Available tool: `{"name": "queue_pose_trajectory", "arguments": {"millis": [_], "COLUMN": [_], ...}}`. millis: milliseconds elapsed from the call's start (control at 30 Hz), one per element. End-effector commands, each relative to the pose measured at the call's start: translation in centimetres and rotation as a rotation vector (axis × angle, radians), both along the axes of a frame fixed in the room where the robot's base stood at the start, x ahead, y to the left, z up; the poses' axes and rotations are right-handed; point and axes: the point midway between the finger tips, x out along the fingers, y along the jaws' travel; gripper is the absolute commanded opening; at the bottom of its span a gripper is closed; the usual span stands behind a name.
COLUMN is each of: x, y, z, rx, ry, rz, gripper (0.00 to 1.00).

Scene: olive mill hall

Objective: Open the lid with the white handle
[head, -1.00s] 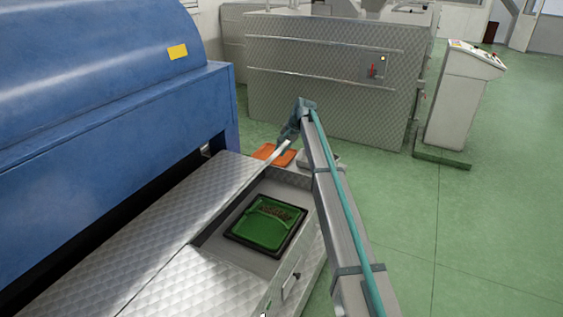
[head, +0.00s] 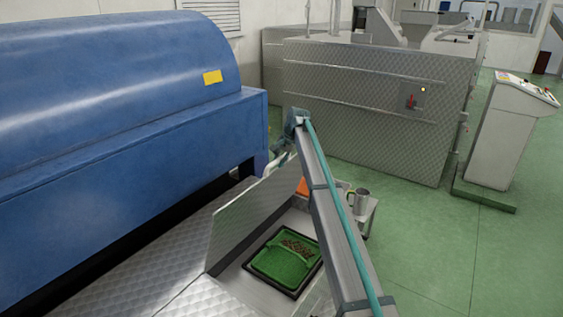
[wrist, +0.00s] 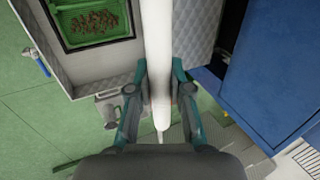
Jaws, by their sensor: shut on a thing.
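The lid (head: 245,220) is a diamond-patterned metal panel, standing tilted up along the left side of an open compartment in the head view. In the wrist view the lid's patterned face (wrist: 192,30) shows right of the white handle. The white handle (wrist: 157,60) is a long pale bar running down between my fingers. My gripper (wrist: 158,85) is shut on it, with one teal finger on each side. In the head view my gripper (head: 281,148) is at the lid's far end; the handle there is small and mostly hidden.
A green tray (head: 280,262) with dark bits lies in the compartment. A blue machine (head: 120,130) stands close on the left. A metal jug (head: 361,201) stands on a small stand to the right. A patterned metal machine (head: 350,105) is behind.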

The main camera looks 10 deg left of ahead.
Motion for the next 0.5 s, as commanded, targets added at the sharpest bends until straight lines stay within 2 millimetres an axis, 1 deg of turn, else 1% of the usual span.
{"name": "queue_pose_trajectory", "arguments": {"millis": [67,100,233,267,500], "x": [0.08,0.08,0.05,0.04,-0.01], "y": [-0.10,-0.10,-0.09,-0.08,-0.07], "z": [0.03,0.03,0.02,0.02,0.01], "rx": [-0.001,-0.002,-0.001,-0.001,-0.001], "ry": [-0.003,-0.003,-0.003,-0.002,0.000], "rz": [-0.001,-0.002,-0.001,-0.001,0.000], "gripper": [0.00,0.22,0.44,0.45,0.45]}}
